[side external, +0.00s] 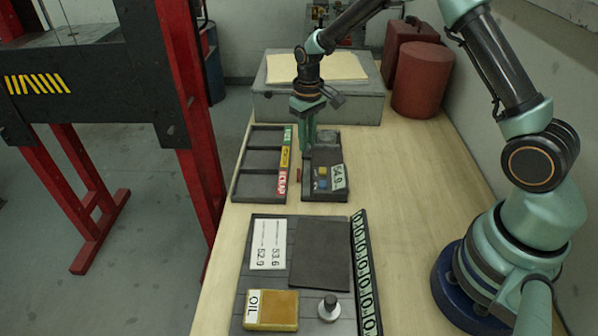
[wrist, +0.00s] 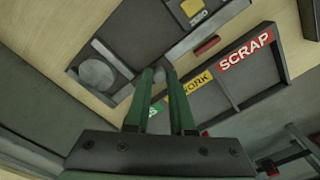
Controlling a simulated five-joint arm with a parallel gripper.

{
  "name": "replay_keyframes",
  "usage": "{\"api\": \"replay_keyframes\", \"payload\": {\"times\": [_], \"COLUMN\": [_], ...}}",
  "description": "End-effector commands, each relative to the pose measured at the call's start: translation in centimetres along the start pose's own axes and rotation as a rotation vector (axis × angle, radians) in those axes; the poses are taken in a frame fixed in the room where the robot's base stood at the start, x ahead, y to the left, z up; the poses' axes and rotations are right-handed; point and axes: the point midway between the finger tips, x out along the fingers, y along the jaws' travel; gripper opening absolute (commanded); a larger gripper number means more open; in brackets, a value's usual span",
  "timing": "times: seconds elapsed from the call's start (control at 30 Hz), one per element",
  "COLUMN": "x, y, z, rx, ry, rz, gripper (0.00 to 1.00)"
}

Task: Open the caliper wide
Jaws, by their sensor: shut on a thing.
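The caliper (side external: 324,188) appears as a dark framed unit on the bench, with a tilted number display (side external: 338,177) and yellow and blue buttons. A grey round disc (wrist: 95,73) lies in its far end, and a small red tab (wrist: 206,45) sticks out at its side. My gripper (side external: 307,150) points down at the caliper's left side, beside the disc. In the wrist view, my gripper (wrist: 161,76) has its green fingers close together on a small grey part at the caliper's edge. The fingers hide most of that part. The jaw gap cannot be made out.
A sorting tray (side external: 248,163) with green, yellow and red labels stands close left. A grey block (side external: 265,108) is behind. In front are a dark pad (side external: 320,268), a number card (side external: 267,245), an OIL tin (side external: 271,310) and a knob (side external: 328,308).

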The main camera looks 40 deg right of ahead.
Motion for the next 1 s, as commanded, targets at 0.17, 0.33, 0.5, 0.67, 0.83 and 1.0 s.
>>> {"api": "replay_keyframes", "payload": {"times": [0.17,0.33,0.5,0.67,0.83,1.0], "x": [-0.1,-0.1,-0.1,-0.1,-0.1,-1.2], "y": [-1.1,-1.2,-1.2,-1.2,-1.2,-1.2], "z": [1.0,1.2,1.1,1.2,1.2,1.1], "rx": [-0.002,0.001,0.001,0.001,0.000,0.000], "ry": [0.000,0.002,0.002,0.001,0.001,0.004], "rz": [0.000,0.000,0.000,0.000,0.000,0.000], "gripper": [0.00,0.00,0.41,0.52,0.52,0.52]}}
